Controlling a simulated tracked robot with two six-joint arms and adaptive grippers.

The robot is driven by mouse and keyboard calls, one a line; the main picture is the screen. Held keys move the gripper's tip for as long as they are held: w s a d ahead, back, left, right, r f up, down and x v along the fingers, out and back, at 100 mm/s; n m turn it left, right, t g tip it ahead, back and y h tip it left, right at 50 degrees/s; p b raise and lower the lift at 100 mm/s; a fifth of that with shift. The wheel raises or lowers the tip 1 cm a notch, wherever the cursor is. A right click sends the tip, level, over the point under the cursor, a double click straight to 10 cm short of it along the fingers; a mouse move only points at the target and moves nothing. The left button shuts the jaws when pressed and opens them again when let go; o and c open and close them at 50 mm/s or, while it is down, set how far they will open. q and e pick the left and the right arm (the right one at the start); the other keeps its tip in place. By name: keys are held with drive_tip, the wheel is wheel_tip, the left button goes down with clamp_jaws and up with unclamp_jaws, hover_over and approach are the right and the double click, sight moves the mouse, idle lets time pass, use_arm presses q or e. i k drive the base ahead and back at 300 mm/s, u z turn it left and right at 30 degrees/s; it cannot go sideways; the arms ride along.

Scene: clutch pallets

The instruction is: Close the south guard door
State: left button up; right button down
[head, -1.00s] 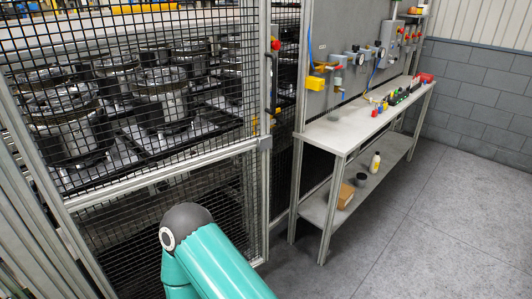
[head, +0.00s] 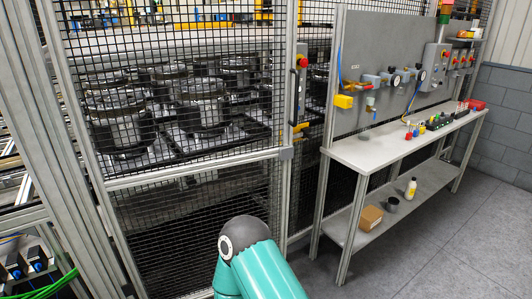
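The guard door (head: 190,168) is a black mesh panel in a grey metal frame, in the middle left of the head view. A dark handle (head: 293,95) is on its right-hand post. The door looks in line with the fence or nearly so; I cannot tell whether it is fully shut. Behind the mesh stand several metal clutch parts (head: 119,122) on dark pallets. One of my teal arms (head: 255,265) rises from the bottom, in front of the door's lower right part. Neither gripper is in view.
A grey workbench (head: 385,148) with valves and gauges on its back panel stands to the right. Its lower shelf holds a cardboard box (head: 370,218) and a white bottle (head: 410,188). The grey floor (head: 440,250) at the front right is clear. Green cables (head: 55,287) run at the lower left.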

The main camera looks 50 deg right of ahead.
sight(48, 13)
drive_tip(key=z, duration=0.45)
drive_tip(key=i, duration=1.2)
drive_tip(key=z, duration=0.65)
drive_tip(key=i, duration=0.4)
drive_tip(key=z, duration=0.1)
drive_tip(key=k, duration=0.9)
drive_tip(key=z, duration=0.15)
drive_tip(key=i, duration=0.9)
drive_tip(key=u, duration=0.05)
